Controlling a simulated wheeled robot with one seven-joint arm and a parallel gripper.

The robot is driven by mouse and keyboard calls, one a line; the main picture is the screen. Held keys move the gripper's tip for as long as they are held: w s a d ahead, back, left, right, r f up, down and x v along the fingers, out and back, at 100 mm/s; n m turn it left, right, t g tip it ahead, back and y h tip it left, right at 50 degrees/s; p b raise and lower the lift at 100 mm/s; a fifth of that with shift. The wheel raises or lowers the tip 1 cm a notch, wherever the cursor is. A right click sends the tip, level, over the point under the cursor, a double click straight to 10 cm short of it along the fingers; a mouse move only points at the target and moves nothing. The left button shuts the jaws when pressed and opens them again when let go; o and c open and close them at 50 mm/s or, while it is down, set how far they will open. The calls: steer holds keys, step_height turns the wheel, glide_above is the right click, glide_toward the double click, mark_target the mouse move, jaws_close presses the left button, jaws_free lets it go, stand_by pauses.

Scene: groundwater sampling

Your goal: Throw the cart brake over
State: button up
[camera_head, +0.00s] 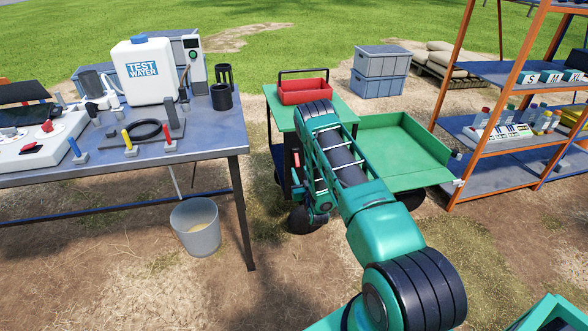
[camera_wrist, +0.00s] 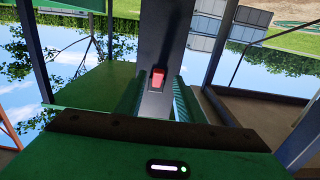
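The green cart (camera_head: 402,143) stands right of the work table, its flat bed to the right and a raised shelf at the left. In the wrist view a red brake handle or switch (camera_wrist: 158,77) sits on a dark upright post. A small red piece also shows on the cart's left side in the head view (camera_head: 296,159); I cannot tell for sure that it is the same part. My gripper (camera_wrist: 157,88) is open, its green fingers apart on either side of the red part. Contact cannot be told. In the head view my arm largely hides the gripper.
A red toolbox (camera_head: 305,91) sits on the cart's raised shelf. The work table (camera_head: 215,130) with a water container (camera_head: 145,72) stands left, a bucket (camera_head: 195,227) on the ground by it. An orange-framed shelf rack (camera_head: 487,178) stands close to the cart's right. Grey crates (camera_head: 380,72) are behind.

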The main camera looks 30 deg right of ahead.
mark_target(298, 166)
steer(key=shift+x, duration=2.7)
steer(key=shift+c, duration=0.3)
jaws_close()
